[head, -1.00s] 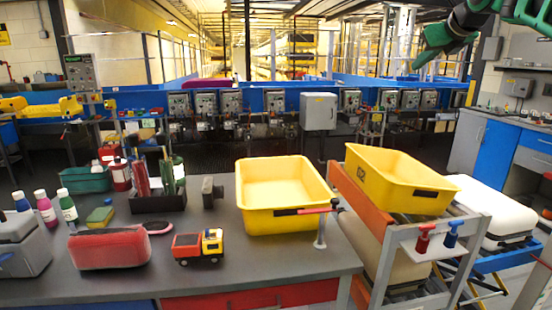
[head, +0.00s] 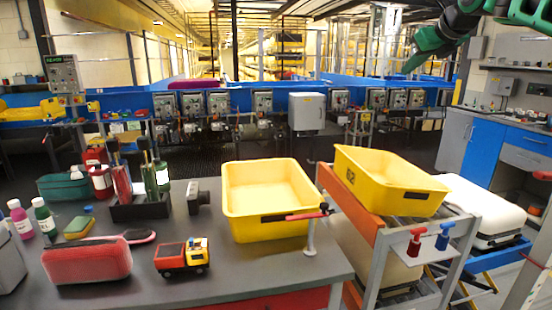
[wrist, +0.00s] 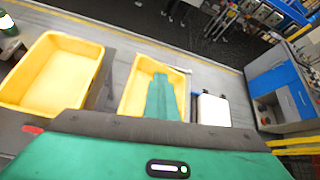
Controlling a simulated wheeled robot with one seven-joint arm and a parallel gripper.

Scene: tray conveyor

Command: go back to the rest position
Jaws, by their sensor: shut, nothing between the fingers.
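My gripper (head: 422,56) is at the top right of the head view, raised above and behind the yellow tray on the conveyor. Its green fingers (wrist: 162,98) point away from me in the wrist view and are closed together with nothing held. A yellow tray (head: 345,187) sits tilted on the orange-sided conveyor; it also shows under the fingers in the wrist view (wrist: 130,100). Another yellow tray (head: 230,205) stands empty on the grey table.
On the table (head: 230,270) are a toy truck (head: 182,258), a red case (head: 87,262), a bottle caddy (head: 140,210) and a clamp (head: 309,235). A white case (head: 485,205) lies on the blue stand at the right. Blue and grey cabinets (head: 490,155) stand at the far right.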

